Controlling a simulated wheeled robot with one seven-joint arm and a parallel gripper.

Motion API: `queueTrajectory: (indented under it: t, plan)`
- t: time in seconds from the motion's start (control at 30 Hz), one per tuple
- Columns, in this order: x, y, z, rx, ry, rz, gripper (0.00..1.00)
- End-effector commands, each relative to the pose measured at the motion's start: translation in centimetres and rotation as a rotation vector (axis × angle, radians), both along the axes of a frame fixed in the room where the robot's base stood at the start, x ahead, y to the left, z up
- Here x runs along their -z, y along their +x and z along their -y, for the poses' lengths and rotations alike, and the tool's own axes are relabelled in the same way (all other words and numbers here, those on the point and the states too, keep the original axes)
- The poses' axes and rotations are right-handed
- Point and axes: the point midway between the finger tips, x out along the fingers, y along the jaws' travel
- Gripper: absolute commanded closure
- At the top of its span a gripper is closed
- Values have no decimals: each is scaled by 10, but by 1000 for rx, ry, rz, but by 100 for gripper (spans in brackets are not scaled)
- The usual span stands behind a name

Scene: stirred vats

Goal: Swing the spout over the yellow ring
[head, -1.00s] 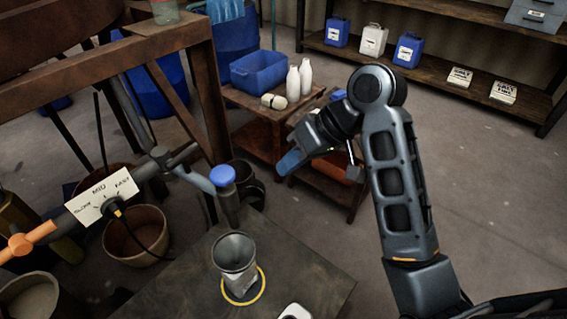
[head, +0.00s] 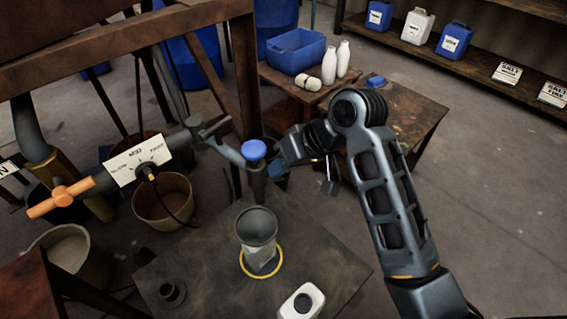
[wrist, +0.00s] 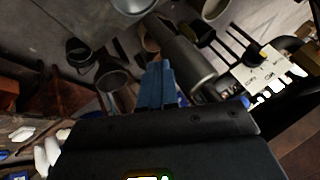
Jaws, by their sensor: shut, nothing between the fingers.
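The spout (head: 257,184) is a grey pipe end with a blue cap (head: 254,150), pointing down at the end of a grey arm pipe. In the head view it shows just behind the grey funnel-mouthed vessel (head: 257,228). The yellow ring (head: 246,273) lies on the dark tabletop around the vessel's foot. My gripper (head: 274,172) is just right of the spout, with its blue fingers together and empty. The wrist view shows the fingertips (wrist: 157,72) beside a thick grey pipe; whether they touch it I cannot tell.
A SLOW/MID/FAST dial plate (head: 139,160) and an orange handle (head: 61,197) are on the pipework at left. A white device (head: 302,302) lies at the table's front. A brown side table (head: 405,108) stands behind my arm. The tabletop right of the ring is clear.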

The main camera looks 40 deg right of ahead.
Motion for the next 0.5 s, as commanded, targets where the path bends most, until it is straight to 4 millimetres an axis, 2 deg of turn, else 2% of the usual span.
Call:
queueTrajectory:
  t: [0.17, 0.5]
  plan:
    - [-1, -1, -2, 6, 1, 0, 100]
    - [-4, -11, -30, 125, 1, -2, 100]
